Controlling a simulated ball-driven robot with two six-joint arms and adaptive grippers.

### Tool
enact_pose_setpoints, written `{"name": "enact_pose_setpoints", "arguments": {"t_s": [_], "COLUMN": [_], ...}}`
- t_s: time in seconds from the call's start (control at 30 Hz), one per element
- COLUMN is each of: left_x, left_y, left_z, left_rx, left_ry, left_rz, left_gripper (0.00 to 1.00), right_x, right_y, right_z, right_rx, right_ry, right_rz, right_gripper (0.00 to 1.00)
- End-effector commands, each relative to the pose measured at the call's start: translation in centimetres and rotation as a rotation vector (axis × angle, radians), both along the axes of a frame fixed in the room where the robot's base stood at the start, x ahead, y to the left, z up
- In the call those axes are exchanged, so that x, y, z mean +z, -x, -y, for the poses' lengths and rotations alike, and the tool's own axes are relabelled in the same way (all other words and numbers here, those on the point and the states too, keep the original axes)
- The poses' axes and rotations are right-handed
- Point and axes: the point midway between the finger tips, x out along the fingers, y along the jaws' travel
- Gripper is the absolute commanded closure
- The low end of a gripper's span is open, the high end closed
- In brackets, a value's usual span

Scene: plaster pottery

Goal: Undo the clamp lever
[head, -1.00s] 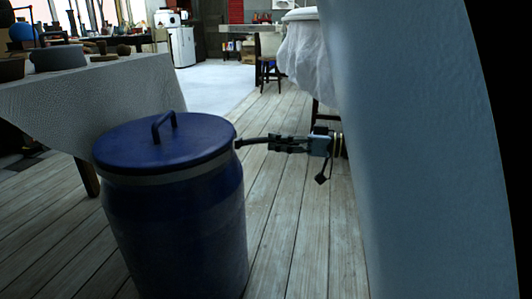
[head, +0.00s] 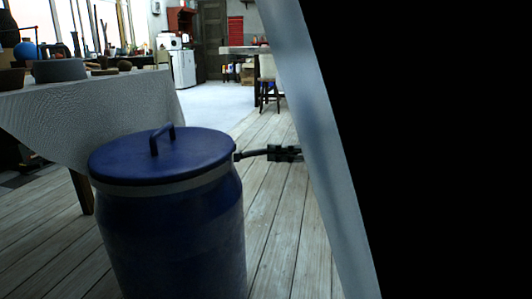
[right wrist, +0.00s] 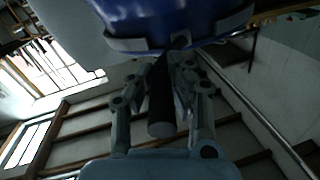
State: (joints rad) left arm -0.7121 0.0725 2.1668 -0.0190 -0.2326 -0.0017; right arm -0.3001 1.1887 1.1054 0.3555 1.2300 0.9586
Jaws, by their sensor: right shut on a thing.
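A blue drum (head: 180,235) with a blue lid (head: 160,155) and a grey clamp band (head: 170,188) stands on the floor in the head view. The dark clamp lever (head: 249,154) sticks out to the right from the band. My right gripper (head: 284,153) is shut on the lever, away from the drum wall; a pale edge hides the wrist behind it. In the right wrist view, the lever (right wrist: 161,105) runs between the fingers of the gripper (right wrist: 160,68), toward the drum (right wrist: 165,18). My left gripper is not in view.
A cloth-covered table (head: 95,110) with pots stands behind the drum at the left. A pale, close surface (head: 315,130) and blackness cover the right side of the head view. Bare plank floor (head: 270,220) lies right of the drum.

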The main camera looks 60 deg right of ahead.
Motion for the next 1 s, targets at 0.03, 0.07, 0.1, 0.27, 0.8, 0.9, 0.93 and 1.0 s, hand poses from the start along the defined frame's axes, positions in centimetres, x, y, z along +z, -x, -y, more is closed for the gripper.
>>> {"name": "enact_pose_setpoints", "arguments": {"t_s": [0.03,0.07,0.1,0.27,0.8,0.9,0.93,1.0], "left_x": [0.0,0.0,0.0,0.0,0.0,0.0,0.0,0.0], "left_y": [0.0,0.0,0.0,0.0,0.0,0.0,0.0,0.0], "left_z": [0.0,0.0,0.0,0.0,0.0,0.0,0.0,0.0], "left_rx": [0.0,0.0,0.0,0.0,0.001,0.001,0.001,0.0], "left_ry": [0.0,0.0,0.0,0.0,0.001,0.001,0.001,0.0], "left_rz": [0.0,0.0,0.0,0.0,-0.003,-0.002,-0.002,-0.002], "left_gripper": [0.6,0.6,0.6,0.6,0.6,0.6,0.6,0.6], "right_x": [0.0,0.0,0.0,0.0,-0.1,-0.1,-0.1,-0.1], "right_y": [-0.1,-0.1,-0.1,-0.1,1.2,2.9,3.5,4.9], "right_z": [0.0,0.0,0.0,0.0,0.6,1.5,1.9,2.7], "right_rx": [0.0,-0.001,-0.001,0.0,0.0,-0.001,-0.002,-0.002], "right_ry": [0.001,0.001,0.001,0.001,0.001,0.002,0.001,0.001], "right_rz": [0.0,0.0,0.0,0.0,-0.003,-0.005,-0.004,-0.004], "right_gripper": [1.0,0.82,0.77,0.57,0.57,0.57,0.57,0.57]}}
